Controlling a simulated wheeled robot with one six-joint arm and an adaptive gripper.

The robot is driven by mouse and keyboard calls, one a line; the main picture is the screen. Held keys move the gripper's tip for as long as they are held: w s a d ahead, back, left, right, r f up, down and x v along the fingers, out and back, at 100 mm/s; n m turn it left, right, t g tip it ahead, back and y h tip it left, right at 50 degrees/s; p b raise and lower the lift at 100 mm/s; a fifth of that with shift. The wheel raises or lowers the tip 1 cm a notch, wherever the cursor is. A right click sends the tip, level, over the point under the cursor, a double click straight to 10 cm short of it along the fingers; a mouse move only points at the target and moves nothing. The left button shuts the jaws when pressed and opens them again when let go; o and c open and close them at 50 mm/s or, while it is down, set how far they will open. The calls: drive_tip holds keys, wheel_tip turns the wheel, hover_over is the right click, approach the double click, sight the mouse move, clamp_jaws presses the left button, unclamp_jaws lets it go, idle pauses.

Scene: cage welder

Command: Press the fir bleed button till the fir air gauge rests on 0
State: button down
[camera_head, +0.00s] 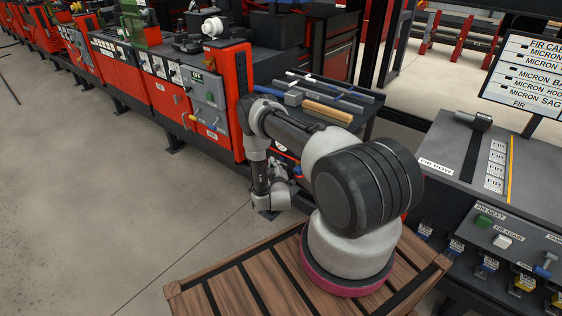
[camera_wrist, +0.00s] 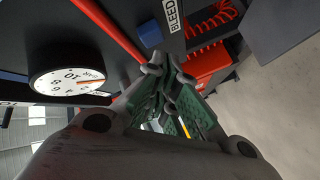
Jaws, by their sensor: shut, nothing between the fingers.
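A round white gauge (camera_wrist: 68,78) with dark numerals and an orange needle is at the left in the wrist view. It is seen tilted, and I cannot read the value under the needle. A label reading BLEED (camera_wrist: 176,15) is at the top on a dark panel. A blue block-like part (camera_wrist: 150,34) sits beside this label, just beyond my fingertips; it may be the bleed button. My gripper (camera_wrist: 164,68) is shut and empty, with its tips close below that blue part. I cannot tell whether they touch.
A red bar (camera_wrist: 108,30) runs between gauge and label. A coiled red hose (camera_wrist: 215,28) hangs to the right. In the head view, a red cabinet (camera_head: 238,100) and a tool tray (camera_head: 320,100) stand behind my arm; a grey console (camera_head: 470,170) is at right. Floor at left is clear.

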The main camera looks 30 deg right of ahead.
drive_tip(key=shift+s+a, duration=0.3)
drive_tip(key=shift+a, duration=0.45)
drive_tip(key=shift+s+a, duration=0.25)
drive_tip(key=shift+a, duration=0.55)
drive_tip(key=shift+s+a, duration=0.3)
drive_tip(key=shift+a, duration=0.45)
